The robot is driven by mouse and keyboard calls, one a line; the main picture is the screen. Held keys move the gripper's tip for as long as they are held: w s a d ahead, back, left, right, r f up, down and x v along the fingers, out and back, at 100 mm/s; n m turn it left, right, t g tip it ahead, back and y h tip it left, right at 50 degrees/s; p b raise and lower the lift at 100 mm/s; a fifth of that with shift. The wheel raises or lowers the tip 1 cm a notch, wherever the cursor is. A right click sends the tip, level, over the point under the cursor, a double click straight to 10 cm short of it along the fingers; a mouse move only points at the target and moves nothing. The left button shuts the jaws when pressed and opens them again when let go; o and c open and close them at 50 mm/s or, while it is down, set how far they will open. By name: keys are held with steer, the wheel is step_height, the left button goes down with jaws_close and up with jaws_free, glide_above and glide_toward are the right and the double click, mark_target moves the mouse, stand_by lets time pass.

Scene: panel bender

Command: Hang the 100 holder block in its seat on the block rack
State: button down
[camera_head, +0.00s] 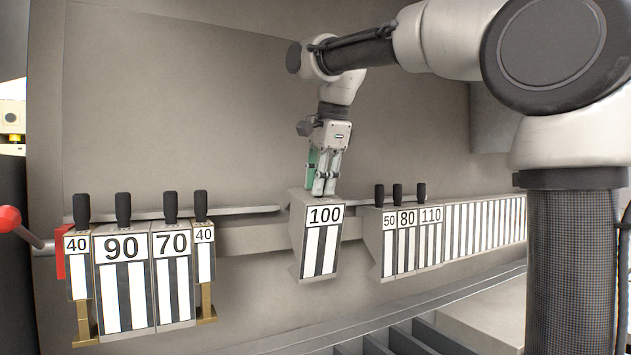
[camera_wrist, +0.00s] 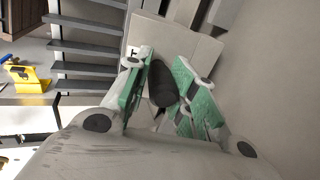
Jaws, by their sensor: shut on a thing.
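The 100 holder block (camera_head: 322,240), a grey block with a "100" label above black and white stripes, is near the middle of the head view, slightly tilted. My gripper (camera_head: 324,190) is above it with fingers pointing down, shut on the block's dark handle. In the wrist view the green-padded fingers (camera_wrist: 163,95) stand on both sides of the black handle (camera_wrist: 161,84), with the block's grey top (camera_wrist: 190,45) beyond. The block rack (camera_head: 262,232) is a long rail along the wall. The block is in front of a gap in the row; I cannot tell whether it touches the rail.
Left of the gap hang the 40, 90 (camera_head: 122,280), 70 (camera_head: 173,275) and 40 blocks. Right of it hang the 50, 80 (camera_head: 406,240) and 110 blocks, then a row of striped blocks (camera_head: 485,228). A red-knobbed lever (camera_head: 10,218) is at far left.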

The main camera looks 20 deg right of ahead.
mark_target(326, 206)
steer(key=shift+s+d, duration=0.25)
steer(key=shift+s, duration=0.95)
steer(key=shift+s+d, duration=0.2)
steer(key=shift+s, duration=0.95)
